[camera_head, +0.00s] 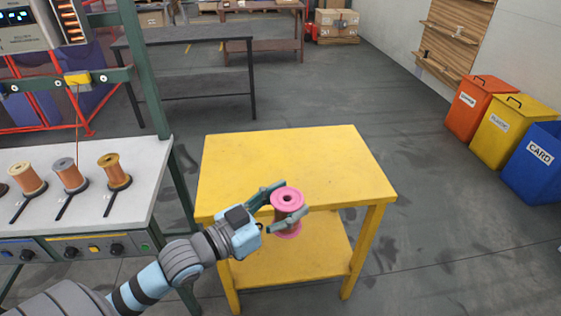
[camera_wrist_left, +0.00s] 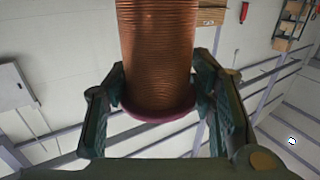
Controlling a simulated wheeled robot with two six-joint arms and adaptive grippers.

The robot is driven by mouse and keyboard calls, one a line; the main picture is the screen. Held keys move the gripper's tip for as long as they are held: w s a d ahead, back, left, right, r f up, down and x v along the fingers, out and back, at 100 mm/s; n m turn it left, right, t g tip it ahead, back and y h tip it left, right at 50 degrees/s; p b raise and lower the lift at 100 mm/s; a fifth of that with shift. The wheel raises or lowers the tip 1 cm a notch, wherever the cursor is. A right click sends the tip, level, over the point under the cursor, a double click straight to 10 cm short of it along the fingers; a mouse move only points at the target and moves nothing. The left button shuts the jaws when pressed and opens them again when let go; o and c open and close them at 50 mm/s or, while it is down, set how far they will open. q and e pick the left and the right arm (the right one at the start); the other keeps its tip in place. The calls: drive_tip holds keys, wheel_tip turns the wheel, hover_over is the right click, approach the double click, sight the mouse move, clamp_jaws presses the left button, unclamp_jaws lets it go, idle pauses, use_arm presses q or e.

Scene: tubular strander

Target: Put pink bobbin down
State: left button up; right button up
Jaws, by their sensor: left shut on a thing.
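The pink bobbin (camera_head: 288,198), wound with copper wire, is held upright in my left gripper (camera_head: 274,213). In the head view it shows in front of the near edge of the yellow table (camera_head: 290,160), whose top is bare. In the left wrist view the bobbin's copper winding (camera_wrist_left: 158,50) stands between the two fingers of the left gripper (camera_wrist_left: 160,100), with a pink flange (camera_wrist_left: 160,118) at the end nearest the palm. How high the bobbin is relative to the tabletop is hard to tell. My right gripper is not in view.
At the left, a white bench (camera_head: 125,185) carries several copper bobbins (camera_head: 114,172). A lower shelf (camera_head: 290,255) sits under the yellow table. Orange, yellow and blue bins (camera_head: 500,130) stand at the right. A dark table (camera_head: 190,70) stands behind; the floor between is clear.

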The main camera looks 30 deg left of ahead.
use_arm(q)
drive_tip(key=w+a+r+n+y+b, duration=0.35)
drive_tip(key=w+a+y, duration=0.3)
drive_tip(key=a, duration=0.35)
drive_tip(key=w+a+r+n+y+b, duration=0.2)
drive_tip(key=w+a+r+n+y, duration=0.3)
drive_tip(key=w+a, duration=0.45)
drive_tip(key=shift+t+y, duration=0.3)
drive_tip(key=shift+y, duration=0.25)
drive_tip(key=f+b, duration=0.2)
drive_tip(key=f, duration=0.4)
drive_tip(key=s+a+f+b, duration=0.1)
drive_tip(key=f+b, duration=0.1)
drive_tip(key=f, duration=0.5)
drive_tip(key=s+f+b, duration=0.1)
drive_tip(key=f+b, duration=0.2)
drive_tip(key=f, duration=0.4)
drive_tip(key=shift+a, duration=0.3)
drive_tip(key=shift+f, duration=0.15)
drive_tip(key=o, duration=1.6)
drive_tip(key=shift+o, duration=0.2)
